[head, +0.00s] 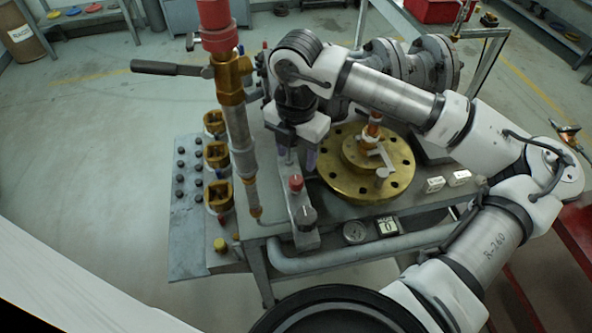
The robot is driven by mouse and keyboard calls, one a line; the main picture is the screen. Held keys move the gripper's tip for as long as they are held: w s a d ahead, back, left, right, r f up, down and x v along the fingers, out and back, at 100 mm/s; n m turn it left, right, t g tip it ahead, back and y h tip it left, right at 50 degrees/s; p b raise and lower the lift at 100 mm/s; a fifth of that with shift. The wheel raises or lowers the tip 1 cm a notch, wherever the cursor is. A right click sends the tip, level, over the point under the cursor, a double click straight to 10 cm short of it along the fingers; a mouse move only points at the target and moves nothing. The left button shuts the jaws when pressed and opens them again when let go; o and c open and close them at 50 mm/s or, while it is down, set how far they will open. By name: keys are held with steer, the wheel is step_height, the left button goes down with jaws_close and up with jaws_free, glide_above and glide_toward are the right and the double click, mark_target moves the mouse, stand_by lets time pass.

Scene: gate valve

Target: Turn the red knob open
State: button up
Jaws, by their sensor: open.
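A small red knob (295,183) stands upright on a narrow grey block at the centre of the head view. A dark grey knob (306,214) sits on the same block, nearer the camera. My gripper (299,165) points down just above and behind the red knob. Its fingers are apart and nothing shows between them. In this view I cannot tell whether a fingertip touches the knob.
A brass flange (345,185) with a small handle lies right of the block. A brass valve pipe (238,120) with a grey lever rises on the left. Several brass fittings stand beside a button panel (184,240). A gauge (355,232) is in front.

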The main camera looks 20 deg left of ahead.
mark_target(296, 179)
step_height(296, 179, down, 8)
steer(key=shift+f+p, duration=0.1)
steer(key=shift+p, duration=0.6)
steer(key=c, duration=1)
